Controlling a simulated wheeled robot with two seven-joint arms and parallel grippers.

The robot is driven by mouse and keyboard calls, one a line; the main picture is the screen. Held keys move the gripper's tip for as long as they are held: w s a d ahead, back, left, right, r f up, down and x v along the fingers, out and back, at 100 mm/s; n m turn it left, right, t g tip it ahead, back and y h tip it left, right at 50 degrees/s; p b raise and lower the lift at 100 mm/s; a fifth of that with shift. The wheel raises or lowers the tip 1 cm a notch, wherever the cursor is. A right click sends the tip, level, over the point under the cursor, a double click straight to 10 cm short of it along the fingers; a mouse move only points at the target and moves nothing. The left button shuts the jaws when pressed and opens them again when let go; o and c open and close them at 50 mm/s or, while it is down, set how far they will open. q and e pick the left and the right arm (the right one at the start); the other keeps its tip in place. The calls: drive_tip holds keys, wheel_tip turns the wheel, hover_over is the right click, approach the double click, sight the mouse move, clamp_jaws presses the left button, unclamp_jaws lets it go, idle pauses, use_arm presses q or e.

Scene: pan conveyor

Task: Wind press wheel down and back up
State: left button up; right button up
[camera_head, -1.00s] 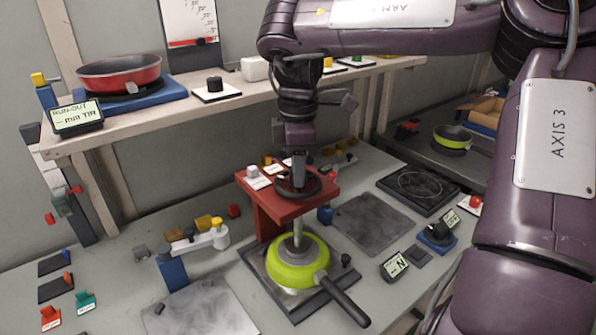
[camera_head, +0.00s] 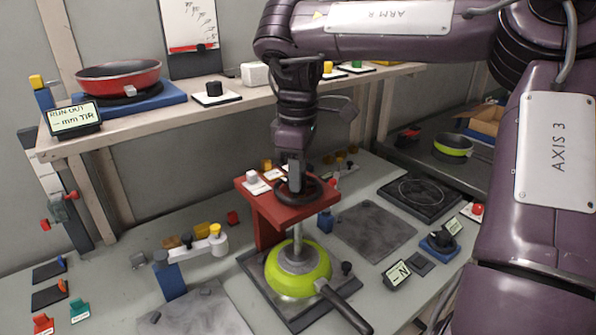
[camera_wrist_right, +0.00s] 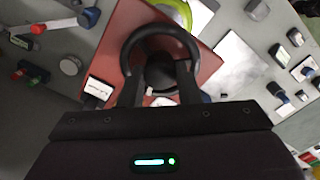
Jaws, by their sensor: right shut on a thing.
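The black press wheel (camera_head: 306,189) lies flat on top of the red press frame (camera_head: 282,206). My right gripper (camera_head: 295,186) comes down from above and is shut on the wheel. In the right wrist view the wheel (camera_wrist_right: 147,42) shows as a ring at the fingertips, on the red top plate (camera_wrist_right: 110,50). A steel press spindle (camera_head: 298,240) runs down from the frame to the middle of a lime-green pan (camera_head: 290,283) lying under it with a black handle. I cannot tell whether the spindle's foot touches the pan. My left gripper is not in view.
A red pan (camera_head: 118,75) sits on a blue stand on the back shelf (camera_head: 150,115). A jointed white gauge arm (camera_head: 195,245) stands left of the press. Small displays (camera_head: 396,275) and a dark plate (camera_head: 419,192) stand right of it.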

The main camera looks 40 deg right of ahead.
drive_tip(key=shift+r, duration=0.1)
drive_tip(key=o, duration=1)
wheel_tip(320, 180, up, 6)
drive_tip(key=shift+r+p, duration=0.25)
drive_tip(key=shift+p, duration=0.5)
drive_tip(key=shift+r, duration=0.6)
